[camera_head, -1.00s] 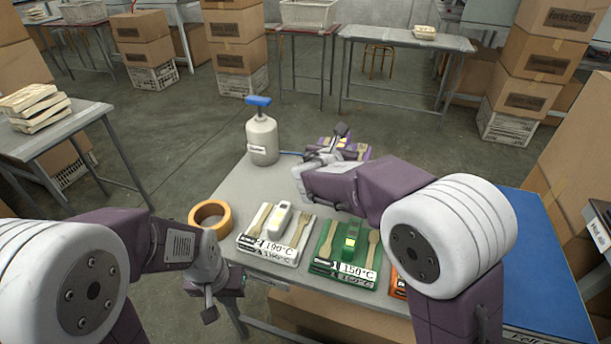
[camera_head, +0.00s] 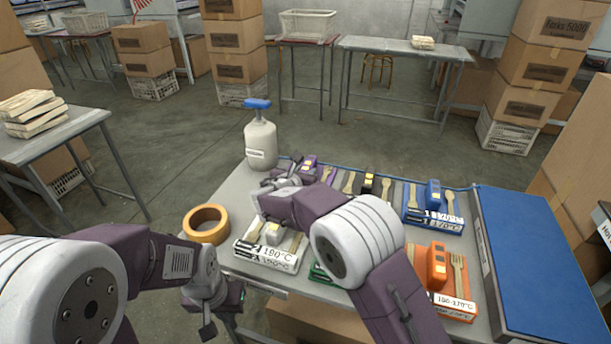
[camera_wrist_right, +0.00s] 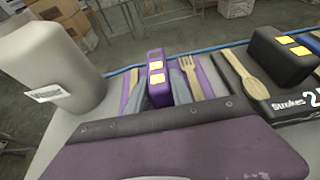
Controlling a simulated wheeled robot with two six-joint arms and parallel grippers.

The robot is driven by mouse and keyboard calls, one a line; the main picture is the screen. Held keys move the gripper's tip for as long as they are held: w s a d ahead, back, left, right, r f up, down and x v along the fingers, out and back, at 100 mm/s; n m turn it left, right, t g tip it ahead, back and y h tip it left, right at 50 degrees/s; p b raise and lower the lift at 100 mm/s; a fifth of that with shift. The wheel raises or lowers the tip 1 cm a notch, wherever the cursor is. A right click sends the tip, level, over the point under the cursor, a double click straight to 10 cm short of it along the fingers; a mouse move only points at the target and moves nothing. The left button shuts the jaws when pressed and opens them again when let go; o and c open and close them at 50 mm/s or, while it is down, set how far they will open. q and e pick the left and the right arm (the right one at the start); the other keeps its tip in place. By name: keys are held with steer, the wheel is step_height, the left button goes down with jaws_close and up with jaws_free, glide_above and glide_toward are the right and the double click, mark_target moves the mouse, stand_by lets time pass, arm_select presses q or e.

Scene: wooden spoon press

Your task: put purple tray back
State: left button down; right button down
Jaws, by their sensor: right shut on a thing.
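The purple tray, with a purple block and wooden utensils, is at the back left of the table in the head view (camera_head: 308,161). In the right wrist view its purple block (camera_wrist_right: 157,72) stands between my grey fingers, with a wooden fork beside it. My right gripper (camera_head: 292,172) is shut on the block; my arm hides much of the tray. I cannot tell whether the tray touches the table. My left gripper (camera_head: 212,308) hangs empty by the table's front left edge, its opening unclear.
A black tray (camera_head: 368,186) sits right of the purple one, then a blue tray (camera_head: 433,217). In front are white (camera_head: 268,258), orange (camera_head: 437,268) and mostly hidden green trays.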

steer(key=shift+f, duration=0.1)
steer(key=c, duration=1.1)
jaws_free()
steer(key=shift+s+a+r, duration=0.1)
steer(key=shift+s+r, duration=0.1)
steer(key=shift+r, duration=0.15)
steer(key=p+v, duration=0.2)
steer(key=v, duration=0.9)
steer(key=shift+s, duration=0.35)
